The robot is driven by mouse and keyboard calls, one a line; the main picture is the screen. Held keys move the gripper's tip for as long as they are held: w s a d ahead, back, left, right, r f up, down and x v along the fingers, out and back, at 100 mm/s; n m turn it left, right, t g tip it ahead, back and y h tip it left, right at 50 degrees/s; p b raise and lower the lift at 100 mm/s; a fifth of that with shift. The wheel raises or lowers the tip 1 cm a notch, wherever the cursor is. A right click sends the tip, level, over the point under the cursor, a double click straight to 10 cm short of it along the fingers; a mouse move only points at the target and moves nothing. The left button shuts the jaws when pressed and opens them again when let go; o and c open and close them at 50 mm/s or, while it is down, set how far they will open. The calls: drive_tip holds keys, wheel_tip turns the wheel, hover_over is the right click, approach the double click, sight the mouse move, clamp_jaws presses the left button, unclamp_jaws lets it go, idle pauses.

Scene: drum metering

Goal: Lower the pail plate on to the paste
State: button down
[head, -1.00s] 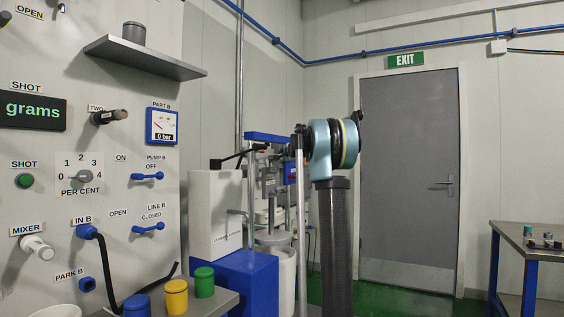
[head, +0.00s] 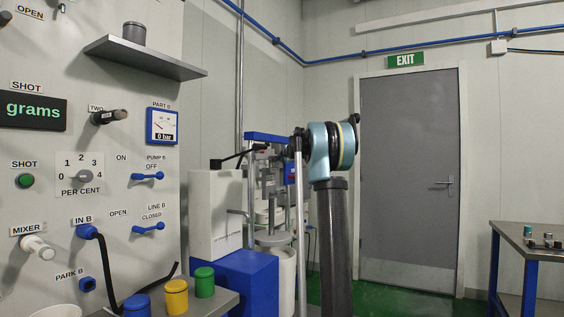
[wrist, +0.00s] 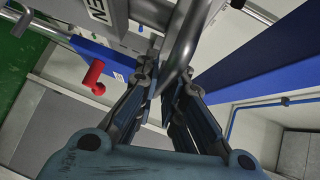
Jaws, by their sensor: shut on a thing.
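The pail plate (head: 273,239) is a flat grey disc on a rod, level at the mouth of the white pail (head: 287,275). No paste shows, and I cannot tell whether the plate touches it. In the wrist view my gripper (wrist: 172,98) has its dark fingers closed around a curved grey metal bar (wrist: 183,50), which looks like a handle. In the head view my gripper is hidden among my arm and the frame of the pail press.
A blue base (head: 235,278) and white box (head: 213,215) stand left of the pail. A blue crossbar (head: 268,137) tops the frame. A red handle (wrist: 94,76) sticks out near my gripper. Coloured pots (head: 176,296) stand at the front. Floor by the door is clear.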

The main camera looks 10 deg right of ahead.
wheel_tip(320, 180, down, 11)
drive_tip(key=shift+r, duration=0.15)
drive_tip(key=c, duration=1.7)
unclamp_jaws()
drive_tip(key=shift+v, duration=5.9)
drive_tip(key=shift+d, duration=0.1)
